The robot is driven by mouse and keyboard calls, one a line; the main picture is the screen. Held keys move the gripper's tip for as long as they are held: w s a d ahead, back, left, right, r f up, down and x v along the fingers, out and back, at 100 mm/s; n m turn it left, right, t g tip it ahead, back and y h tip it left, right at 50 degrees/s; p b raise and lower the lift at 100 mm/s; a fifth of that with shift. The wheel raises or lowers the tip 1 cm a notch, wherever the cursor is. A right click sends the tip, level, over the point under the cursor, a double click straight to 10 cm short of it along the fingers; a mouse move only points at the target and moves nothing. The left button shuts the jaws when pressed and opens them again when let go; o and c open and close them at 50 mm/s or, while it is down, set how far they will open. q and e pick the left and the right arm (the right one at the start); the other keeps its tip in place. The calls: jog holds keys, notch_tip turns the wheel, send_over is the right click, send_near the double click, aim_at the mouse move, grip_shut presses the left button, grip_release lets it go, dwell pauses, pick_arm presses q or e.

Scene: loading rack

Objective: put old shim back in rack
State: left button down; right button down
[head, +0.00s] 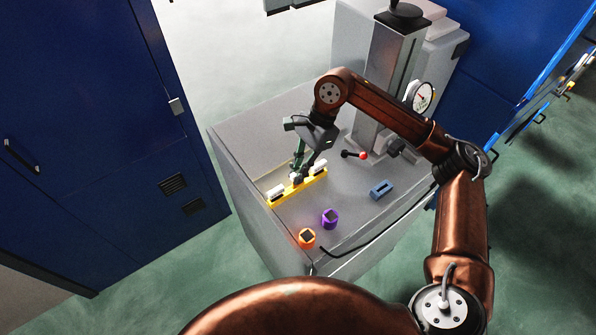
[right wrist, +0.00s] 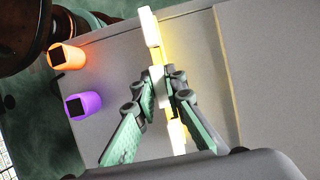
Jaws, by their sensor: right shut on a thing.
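The yellow rack (head: 309,184) lies on the grey bench top, with a white block (head: 276,192) near its left end and another white block (head: 319,167) near its right end. My right gripper (head: 297,178) is at the middle of the rack, between these blocks, fingers pointing down. In the right wrist view, its fingers (right wrist: 168,88) close on a small pale piece (right wrist: 160,90), which I take to be the old shim. The fingers partly hide it. I cannot tell whether it is fully seated in the rack. My left gripper is not in view.
An orange holder (head: 307,238) and a purple holder (head: 330,218) stand near the bench's front edge. A blue slotted block (head: 381,189) lies to the right. A grey column with a dial gauge (head: 421,97) and red-knobbed lever (head: 362,155) stands behind.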

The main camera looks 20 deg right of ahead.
jog(key=shift+f+b, duration=0.8)
jog(key=shift+f, duration=0.35)
dwell(0.4)
jog(key=c, duration=1.9)
grip_release()
jog(key=shift+r, duration=0.1)
